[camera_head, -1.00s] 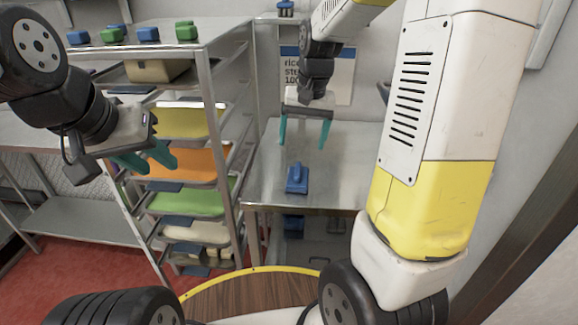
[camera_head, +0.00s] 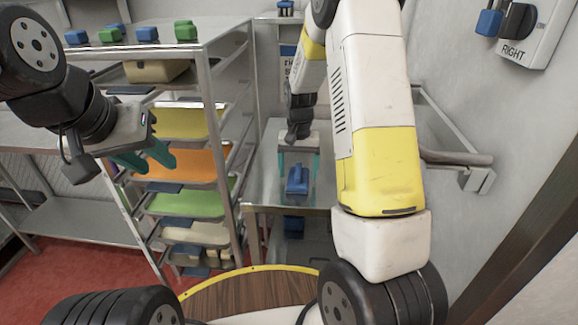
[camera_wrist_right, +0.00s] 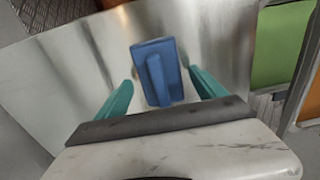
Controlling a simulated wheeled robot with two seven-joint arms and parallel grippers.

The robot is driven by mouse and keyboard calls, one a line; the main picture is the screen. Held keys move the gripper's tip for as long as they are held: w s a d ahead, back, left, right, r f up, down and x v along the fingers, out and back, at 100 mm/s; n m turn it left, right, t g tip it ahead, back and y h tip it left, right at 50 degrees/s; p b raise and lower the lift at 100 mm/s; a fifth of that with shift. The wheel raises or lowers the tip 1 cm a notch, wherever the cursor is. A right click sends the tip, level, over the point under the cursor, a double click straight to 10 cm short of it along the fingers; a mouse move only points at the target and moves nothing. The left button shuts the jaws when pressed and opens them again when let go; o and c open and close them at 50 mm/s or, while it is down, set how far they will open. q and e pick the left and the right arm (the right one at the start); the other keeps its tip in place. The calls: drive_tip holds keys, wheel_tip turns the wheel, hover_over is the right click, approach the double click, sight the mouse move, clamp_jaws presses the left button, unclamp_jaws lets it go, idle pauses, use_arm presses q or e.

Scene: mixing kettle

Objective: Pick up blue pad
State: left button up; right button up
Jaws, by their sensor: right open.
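The blue pad (camera_head: 297,181) lies on the metal table (camera_head: 262,190), with a raised handle along its top. In the right wrist view the blue pad (camera_wrist_right: 157,72) shows between the fingers, closer to the camera. My right gripper (camera_head: 299,176) is open, with its teal fingers on either side of the pad. The right wrist view shows the right gripper (camera_wrist_right: 160,92) with gaps between both fingers and the pad. My left gripper (camera_head: 148,165) is open and empty in front of the tray rack, away from the pad.
A rack with yellow, orange and green trays (camera_head: 190,163) stands left of the table. Blue and green blocks (camera_head: 147,33) sit on its top. A wall box marked RIGHT (camera_head: 530,30) and a metal rail (camera_head: 455,157) are at the right.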

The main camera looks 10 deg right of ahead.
sight(299, 171)
drive_tip(key=shift+f, duration=0.2)
drive_tip(key=c, duration=1.3)
drive_tip(key=shift+o, duration=0.2)
drive_tip(key=shift+r, duration=0.1)
drive_tip(key=shift+r, duration=0.5)
drive_tip(key=r, duration=0.1)
drive_tip(key=s+r, duration=0.1)
drive_tip(key=shift+r, duration=0.3)
drive_tip(key=s+r, duration=0.1)
drive_tip(key=s, duration=1.4)
drive_tip(key=shift+r, duration=0.15)
